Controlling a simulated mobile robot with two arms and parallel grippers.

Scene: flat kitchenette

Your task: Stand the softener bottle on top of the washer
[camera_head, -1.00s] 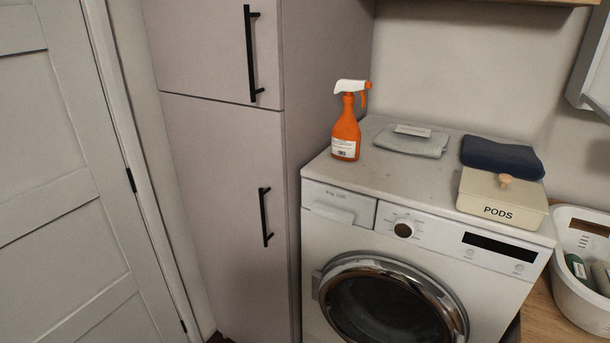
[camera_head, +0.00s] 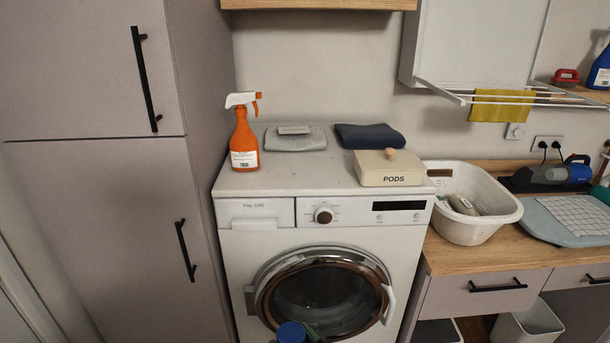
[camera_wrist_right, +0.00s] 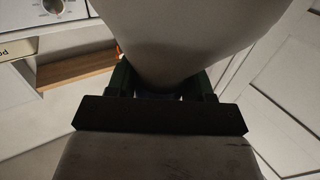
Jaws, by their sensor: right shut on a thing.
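The washer (camera_head: 300,211) stands in the middle of the head view, its door closed and its top partly occupied. At the bottom edge of the head view a blue cap (camera_head: 290,332) shows in front of the washer door, with a bit of green gripper finger beside it. In the right wrist view my right gripper (camera_wrist_right: 163,88) is shut on a large pale body (camera_wrist_right: 190,35), which I take to be the softener bottle. Its label and base are not visible. My left gripper is not in view.
On the washer top are an orange spray bottle (camera_head: 243,140), a grey folded cloth (camera_head: 296,142), a navy cloth (camera_head: 369,136) and a PODS box (camera_head: 390,171). The front left-middle of the top is clear. A white basket (camera_head: 468,232) stands on the right counter; a tall cabinet (camera_head: 105,225) is left.

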